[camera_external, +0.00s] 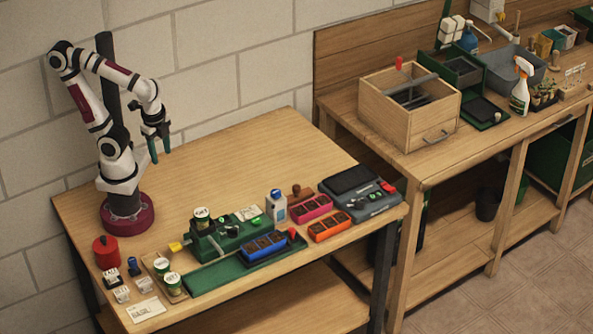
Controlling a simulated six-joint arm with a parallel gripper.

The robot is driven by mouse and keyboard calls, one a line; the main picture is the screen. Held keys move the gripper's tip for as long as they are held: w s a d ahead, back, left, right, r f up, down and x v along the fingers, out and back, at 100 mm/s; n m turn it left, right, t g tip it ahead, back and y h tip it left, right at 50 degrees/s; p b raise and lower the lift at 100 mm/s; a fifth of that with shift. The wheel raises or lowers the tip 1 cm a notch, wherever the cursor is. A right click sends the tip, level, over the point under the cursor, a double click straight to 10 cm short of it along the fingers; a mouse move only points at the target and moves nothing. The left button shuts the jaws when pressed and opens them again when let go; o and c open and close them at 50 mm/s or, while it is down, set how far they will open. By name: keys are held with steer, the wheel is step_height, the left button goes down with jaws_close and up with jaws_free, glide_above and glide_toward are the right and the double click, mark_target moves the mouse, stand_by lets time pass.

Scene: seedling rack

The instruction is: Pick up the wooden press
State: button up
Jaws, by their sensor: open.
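A small brown, knobbed object (297,190), which looks like the wooden press, stands on the near table just behind the pink tray. It is too small to make out in detail. My gripper (160,156) is open and empty, with its fingers pointing down, in the air above the left back part of the table. It is well to the left of the press and higher than it.
A white-and-blue bottle (276,207) stands left of the press. The pink tray (311,207), orange tray (330,228) and grey device (361,197) are close by. The table's back middle is bare.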

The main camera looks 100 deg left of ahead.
steer(key=o, duration=0.5)
steer(key=w+a+r+n, duration=0.1)
steer(key=w+r+n, duration=0.25)
steer(key=w, duration=0.55)
steer(key=n+t, duration=0.1)
steer(key=n, duration=1.3)
glide_above(296, 186)
steer(key=s+d, duration=0.1)
steer(key=d, duration=0.1)
step_height(296, 186, down, 9)
steer(key=shift+m+h, duration=0.3)
steer(key=shift+m, duration=0.05)
steer(key=f, duration=0.5)
steer(key=a+f, duration=0.1)
steer(key=f, duration=0.4)
steer(key=w+a+f, duration=0.1)
steer(key=f, duration=0.4)
steer(key=shift+f, duration=0.1)
